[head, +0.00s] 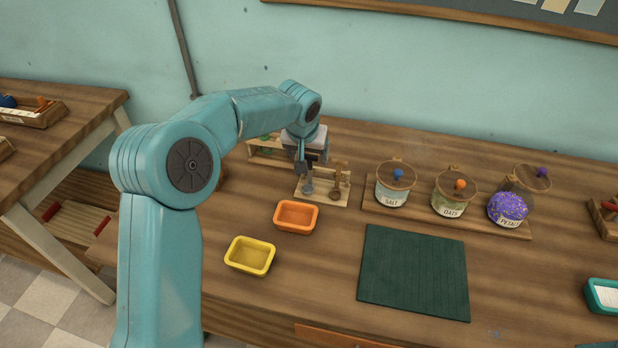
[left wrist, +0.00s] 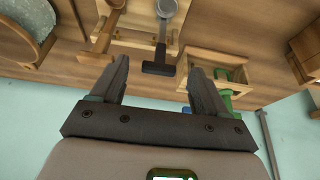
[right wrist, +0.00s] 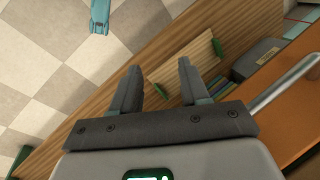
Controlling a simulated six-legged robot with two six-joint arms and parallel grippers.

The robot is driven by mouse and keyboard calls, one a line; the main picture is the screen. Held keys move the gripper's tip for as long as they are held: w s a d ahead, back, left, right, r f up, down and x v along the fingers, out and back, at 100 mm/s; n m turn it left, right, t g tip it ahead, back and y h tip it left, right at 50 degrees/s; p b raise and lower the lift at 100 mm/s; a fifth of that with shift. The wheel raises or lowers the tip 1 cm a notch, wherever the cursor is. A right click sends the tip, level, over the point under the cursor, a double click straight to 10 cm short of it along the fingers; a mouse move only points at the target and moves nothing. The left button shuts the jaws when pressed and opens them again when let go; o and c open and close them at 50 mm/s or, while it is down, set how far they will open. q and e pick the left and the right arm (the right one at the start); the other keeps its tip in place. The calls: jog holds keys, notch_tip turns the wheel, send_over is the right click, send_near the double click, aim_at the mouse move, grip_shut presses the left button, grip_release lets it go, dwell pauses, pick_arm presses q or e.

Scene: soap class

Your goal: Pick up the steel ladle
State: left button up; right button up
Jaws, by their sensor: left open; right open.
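The steel ladle (head: 308,186) stands in a small wooden holder (head: 327,200) near the back of the table. In the left wrist view the steel ladle (left wrist: 162,40) shows its grey bowl and shaft and a dark crosswise handle end. My left gripper (head: 301,168) is open just above the ladle; in its wrist view the handle end lies between the fingertips, with nothing visibly gripped. My right gripper (right wrist: 160,68) is open and empty, over the floor and a low wooden shelf; it is out of the head view.
A wooden utensil (head: 339,182) stands beside the ladle. A rack with green items (head: 256,153) is behind. Jars of salt (head: 393,190), oats (head: 450,200) and purple petals (head: 508,207) stand right. Orange (head: 296,217) and yellow (head: 250,256) trays and a green mat (head: 413,272) lie in front.

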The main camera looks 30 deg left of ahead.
aim_at(309, 157)
pick_arm(q)
jog(key=x, duration=0.5)
jog(key=shift+f+p, duration=0.1)
jog(key=shift+p, duration=0.25)
jog(key=shift+d, duration=0.1)
jog(key=c, duration=1)
jog(key=shift+c, duration=0.3)
notch_tip(309, 157, up, 20)
jog(key=p, duration=0.2)
